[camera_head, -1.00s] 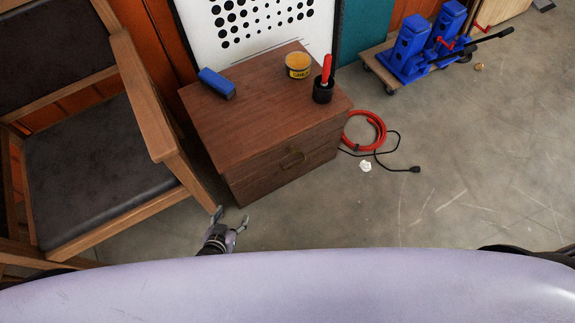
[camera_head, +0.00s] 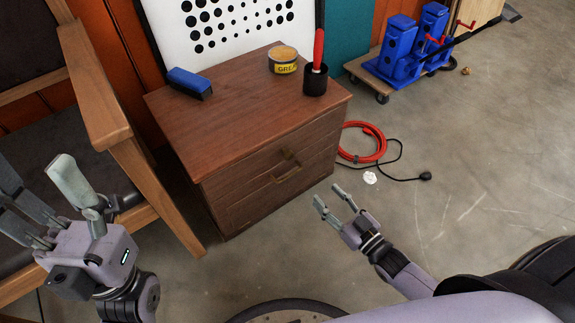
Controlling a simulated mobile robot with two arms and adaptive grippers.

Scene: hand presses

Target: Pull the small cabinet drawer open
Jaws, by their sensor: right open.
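The small brown wooden cabinet (camera_head: 225,115) stands in the middle of the view. A brass-coloured handle (camera_head: 287,172) is on the front. My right gripper (camera_head: 329,196) is open and empty, in front of the cabinet, below and right of the handle in the picture and apart from it. My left gripper (camera_head: 30,184) is large at the left edge, its fingers spread with nothing between them, apart from the cabinet. Some of its fingers run out of the picture.
A wooden chair (camera_head: 95,90) is close at the left. A red hose (camera_head: 375,140) and black cable lie right of the cabinet.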

